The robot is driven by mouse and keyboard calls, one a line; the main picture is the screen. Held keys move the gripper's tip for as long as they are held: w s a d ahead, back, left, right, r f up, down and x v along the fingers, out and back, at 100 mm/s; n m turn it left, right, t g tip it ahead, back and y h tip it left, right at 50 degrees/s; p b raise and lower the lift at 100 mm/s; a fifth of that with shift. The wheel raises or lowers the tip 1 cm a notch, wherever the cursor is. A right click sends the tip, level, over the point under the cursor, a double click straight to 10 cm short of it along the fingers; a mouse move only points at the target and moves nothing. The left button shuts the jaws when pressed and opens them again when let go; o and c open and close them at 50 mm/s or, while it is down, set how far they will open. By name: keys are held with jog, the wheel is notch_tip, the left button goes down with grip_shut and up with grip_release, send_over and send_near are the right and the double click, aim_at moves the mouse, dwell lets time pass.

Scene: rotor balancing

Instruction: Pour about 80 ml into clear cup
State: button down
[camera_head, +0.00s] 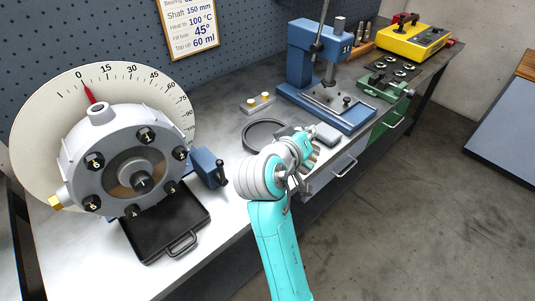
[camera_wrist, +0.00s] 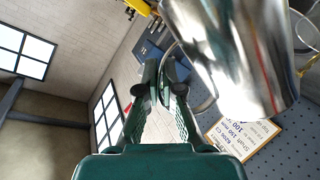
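In the wrist view a shiny metal jug (camera_wrist: 232,55) fills the upper right, close to the camera. My gripper (camera_wrist: 165,84) has its two dark green fingers closed in on the jug's thin curved handle. The jug's mouth and contents do not show. In the head view my gripper (camera_head: 304,150) is over the front of the bench, right of the black ring; my wrist hides most of what it holds. I cannot make out a clear cup in either view.
A rotor housing (camera_head: 118,155) with a dial (camera_head: 38,125) stands left, above a black tray (camera_head: 165,225). A black ring (camera_head: 247,137) lies on the bench (camera_head: 225,118). A blue press (camera_head: 302,65) stands behind, with a yellow device (camera_head: 412,42) farther right. The floor at right is clear.

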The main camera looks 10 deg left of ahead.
aim_at(317, 149)
jog(key=shift+d+b, duration=0.2)
jog(key=shift+b, duration=0.35)
dwell(0.4)
jog(key=shift+a+n+h+b, duration=0.3)
jog(key=shift+n+b, duration=0.1)
jog(key=shift+b, duration=0.35)
dwell(0.4)
jog(key=shift+w+a+r+b, duration=0.1)
jog(key=shift+a+r+b, duration=0.25)
jog(key=shift+b, duration=0.25)
dwell(0.4)
jog(key=d+f+m, duration=0.1)
jog(key=d+f+m+y, duration=0.1)
jog(key=d, duration=0.1)
jog(key=shift+s+d, duration=0.2)
jog(key=shift+d+f+m+y, duration=0.1)
jog(key=shift+f+m+y, duration=0.05)
jog(key=shift+m+y, duration=0.35)
dwell(0.3)
